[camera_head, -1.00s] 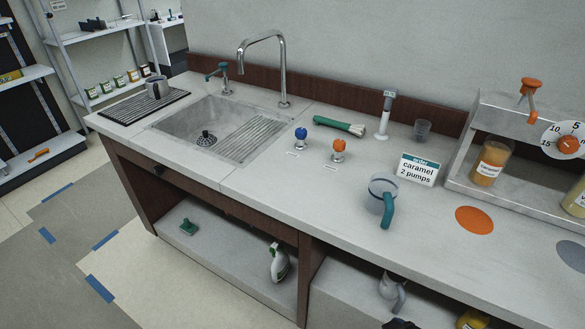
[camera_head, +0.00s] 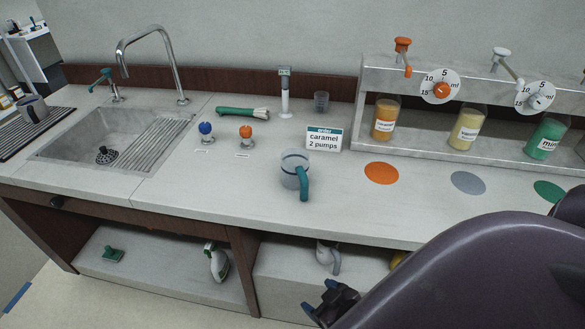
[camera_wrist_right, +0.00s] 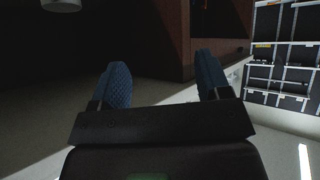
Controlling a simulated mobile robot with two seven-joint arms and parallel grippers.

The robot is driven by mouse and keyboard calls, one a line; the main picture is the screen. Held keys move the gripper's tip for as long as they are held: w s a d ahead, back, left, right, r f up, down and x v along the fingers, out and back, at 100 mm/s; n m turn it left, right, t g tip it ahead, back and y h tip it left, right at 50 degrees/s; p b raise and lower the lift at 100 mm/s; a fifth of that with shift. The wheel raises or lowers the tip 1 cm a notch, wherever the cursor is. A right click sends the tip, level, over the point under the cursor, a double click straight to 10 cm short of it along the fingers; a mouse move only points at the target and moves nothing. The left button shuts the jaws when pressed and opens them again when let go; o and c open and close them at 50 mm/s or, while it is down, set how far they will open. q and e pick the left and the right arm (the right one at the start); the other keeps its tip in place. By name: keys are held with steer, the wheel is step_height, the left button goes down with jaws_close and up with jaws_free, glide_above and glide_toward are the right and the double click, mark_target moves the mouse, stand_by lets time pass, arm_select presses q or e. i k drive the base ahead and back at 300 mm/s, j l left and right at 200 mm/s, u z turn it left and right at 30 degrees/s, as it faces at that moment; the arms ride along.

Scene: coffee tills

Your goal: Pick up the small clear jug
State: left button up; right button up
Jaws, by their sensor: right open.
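A clear jug with a teal handle (camera_head: 295,172) stands upright on the counter, left of the orange disc, its handle toward the front. A smaller clear cup (camera_head: 321,102) stands farther back behind the order sign; I see no handle on it. My right gripper (camera_head: 328,302) is low in front of the counter's shelves, below the jug and apart from it. In the right wrist view its two blue fingers (camera_wrist_right: 163,80) are spread with nothing between them. My left gripper is out of view.
The order sign (camera_head: 324,139) reads caramel, 2 pumps. A sink (camera_head: 75,138) is at left, syrup bottles stand under a ledge (camera_head: 475,95) at right. A grey pitcher (camera_head: 328,257) is on the lower shelf. Counter around the jug's front is clear.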

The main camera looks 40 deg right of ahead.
mark_target(295, 163)
steer(key=i+j+z, duration=0.1)
steer(key=z, duration=1)
steer(key=j+z, duration=0.9)
steer(key=j, duration=0.25)
steer(key=k+j+z, duration=0.2)
steer(key=j, duration=0.25)
steer(key=j+z, duration=0.15)
steer(key=j, duration=0.7)
steer(key=k, duration=0.1)
